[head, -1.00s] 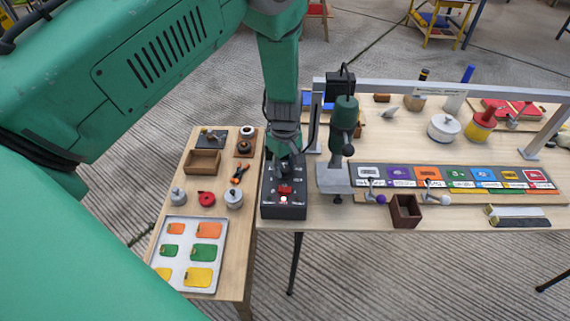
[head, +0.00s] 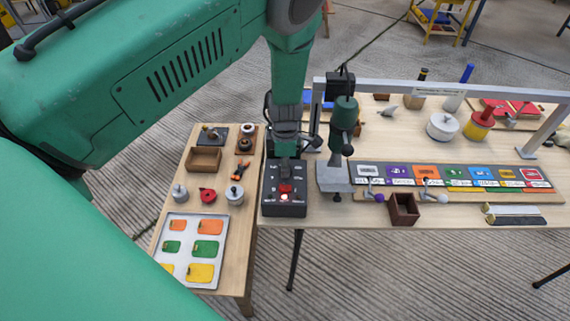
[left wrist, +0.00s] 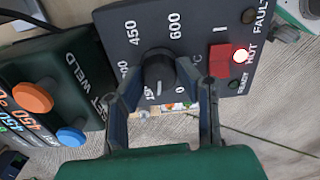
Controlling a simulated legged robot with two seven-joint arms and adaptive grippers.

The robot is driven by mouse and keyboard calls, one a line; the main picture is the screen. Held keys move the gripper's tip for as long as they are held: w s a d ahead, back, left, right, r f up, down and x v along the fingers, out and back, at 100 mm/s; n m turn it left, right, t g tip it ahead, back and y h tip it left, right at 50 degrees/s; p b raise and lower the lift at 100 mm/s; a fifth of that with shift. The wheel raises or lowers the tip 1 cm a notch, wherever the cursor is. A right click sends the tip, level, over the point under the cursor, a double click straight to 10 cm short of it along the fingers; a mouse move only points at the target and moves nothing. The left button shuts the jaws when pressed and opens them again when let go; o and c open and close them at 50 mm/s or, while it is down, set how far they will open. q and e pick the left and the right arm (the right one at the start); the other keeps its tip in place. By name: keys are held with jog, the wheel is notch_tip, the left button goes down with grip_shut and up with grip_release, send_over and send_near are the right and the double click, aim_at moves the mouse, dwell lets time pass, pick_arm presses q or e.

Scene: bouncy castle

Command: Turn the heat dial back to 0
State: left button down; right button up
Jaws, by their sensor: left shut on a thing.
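The heat dial (left wrist: 158,70) is a round black knob on a dark control box, which shows in the head view (head: 285,203). In the left wrist view, printed numbers from 0 to 600 surround it. A pale mark on the knob's lower side faces down, near the low numbers; its exact setting is hard to read. My left gripper (left wrist: 163,82) has a finger on each side of the knob and is shut on it. In the head view, my left gripper (head: 286,160) comes down over the box's far part and hides the dial. My right gripper is not in view.
On the box are a red switch (left wrist: 221,58) and a glowing HOT lamp (left wrist: 240,55). A green press (head: 345,125) stands close to the right of the box. A tray of coloured pieces (head: 187,250) and small pots lie on the left table.

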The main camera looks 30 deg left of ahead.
pick_arm(q)
jog(key=n, duration=0.4)
jog(key=shift+d+n, duration=0.2)
jog(key=shift+n, duration=1.8)
jog(key=c, duration=1.4)
grip_release()
jog(key=shift+o, duration=1.1)
jog(key=shift+w+p, duration=0.1)
jog(key=shift+p, duration=0.2)
jog(key=shift+w+f, duration=0.1)
